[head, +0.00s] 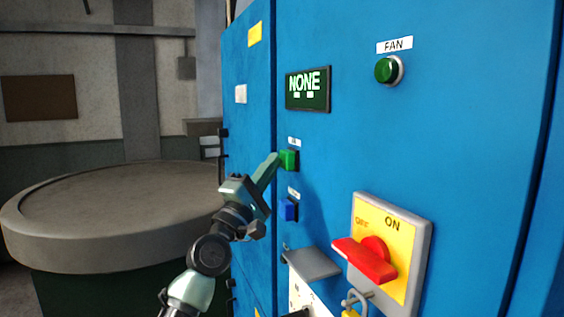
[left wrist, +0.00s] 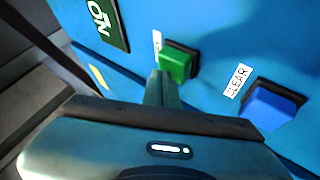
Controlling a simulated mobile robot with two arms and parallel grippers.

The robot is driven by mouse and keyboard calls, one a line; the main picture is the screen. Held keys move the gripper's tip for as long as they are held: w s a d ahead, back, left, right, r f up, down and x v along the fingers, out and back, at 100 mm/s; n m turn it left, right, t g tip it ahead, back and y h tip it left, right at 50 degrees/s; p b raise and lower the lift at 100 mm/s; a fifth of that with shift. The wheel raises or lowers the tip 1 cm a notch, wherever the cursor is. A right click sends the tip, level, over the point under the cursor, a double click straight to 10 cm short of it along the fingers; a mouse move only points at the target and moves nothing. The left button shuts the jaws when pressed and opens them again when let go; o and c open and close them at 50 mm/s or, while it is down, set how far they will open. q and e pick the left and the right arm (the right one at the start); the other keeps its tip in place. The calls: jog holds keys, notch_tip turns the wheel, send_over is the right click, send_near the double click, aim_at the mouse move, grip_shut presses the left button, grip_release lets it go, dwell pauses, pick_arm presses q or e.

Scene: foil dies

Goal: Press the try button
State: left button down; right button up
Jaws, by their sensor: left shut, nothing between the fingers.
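A square green button (head: 289,159) sits on the blue cabinet front (head: 330,150), under a small label too small to read. It also shows in the left wrist view (left wrist: 178,62), with its label partly hidden. My left gripper (head: 272,165) is shut and empty, its fingertips at the left edge of the green button. In the left wrist view the fingers (left wrist: 160,85) end at the button's lower left corner. I cannot tell whether they touch it. My right gripper is not in view.
A blue button (head: 289,209) labelled CLEAR in the wrist view sits just below. A display (head: 307,89) reads NONE. A green FAN lamp (head: 388,69), a red switch handle (head: 367,262) near OFF, a padlock (head: 354,303) and a grey shelf (head: 312,262) stick out nearby. A round table (head: 110,200) stands left.

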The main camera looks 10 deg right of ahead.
pick_arm(q)
jog(key=shift+w+d, duration=0.1)
jog(key=shift+d, duration=0.15)
jog(key=shift+a, duration=0.1)
dwell(0.5)
jog(key=shift+s+a, duration=0.35)
jog(key=shift+a, duration=0.4)
jog(key=a, duration=0.1)
jog(key=s+a, duration=0.1)
jog(key=a, duration=0.1)
jog(key=a+p, duration=0.1)
jog(key=shift+s+a, duration=0.25)
jog(key=shift+a, duration=0.15)
